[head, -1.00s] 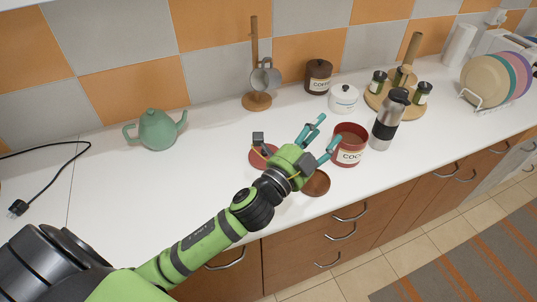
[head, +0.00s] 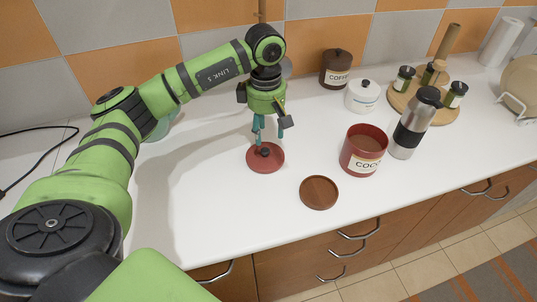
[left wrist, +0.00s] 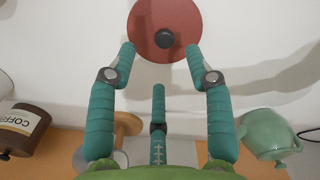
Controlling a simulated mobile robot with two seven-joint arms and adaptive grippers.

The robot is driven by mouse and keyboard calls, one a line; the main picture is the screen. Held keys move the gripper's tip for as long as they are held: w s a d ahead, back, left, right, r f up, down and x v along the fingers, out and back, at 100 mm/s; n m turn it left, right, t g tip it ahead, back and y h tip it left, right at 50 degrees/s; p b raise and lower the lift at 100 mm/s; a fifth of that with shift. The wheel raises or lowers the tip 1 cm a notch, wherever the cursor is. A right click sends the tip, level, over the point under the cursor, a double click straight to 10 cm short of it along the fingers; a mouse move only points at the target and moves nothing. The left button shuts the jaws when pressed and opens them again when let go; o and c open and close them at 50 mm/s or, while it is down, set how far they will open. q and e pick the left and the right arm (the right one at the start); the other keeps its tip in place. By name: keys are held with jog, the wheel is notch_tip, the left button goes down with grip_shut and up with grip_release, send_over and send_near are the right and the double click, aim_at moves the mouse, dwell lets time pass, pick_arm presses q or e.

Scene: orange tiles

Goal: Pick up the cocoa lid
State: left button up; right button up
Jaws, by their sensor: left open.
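The cocoa lid is a red disc (head: 272,166) with a dark knob, lying flat on the white counter left of the open red cocoa canister (head: 358,163). In the left wrist view the cocoa lid (left wrist: 148,20) shows at the top, its knob just beyond the fingertips. My left gripper (head: 261,134) points down over the lid, open and empty. Its teal fingers also show spread in the left wrist view (left wrist: 160,48). In the head view the fingers cover part of the lid's far side. I cannot tell whether they touch it. My right gripper is out of view.
A brown wooden disc (head: 319,192) lies near the counter's front edge. A steel flask (head: 415,124), white jar (head: 362,97) and coffee canister (head: 336,70) stand to the right and behind. The teapot (left wrist: 268,132) is mostly hidden behind my arm in the head view.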

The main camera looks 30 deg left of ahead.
aim_at(265, 150)
pick_arm(q)
jog(key=shift+s+a+f, duration=0.1)
jog(key=shift+a+f, duration=0.15)
notch_tip(265, 150, down, 5)
jog(key=p, duration=0.3)
jog(key=shift+s+f, duration=0.15)
jog(key=shift+f, duration=0.45)
grip_shut()
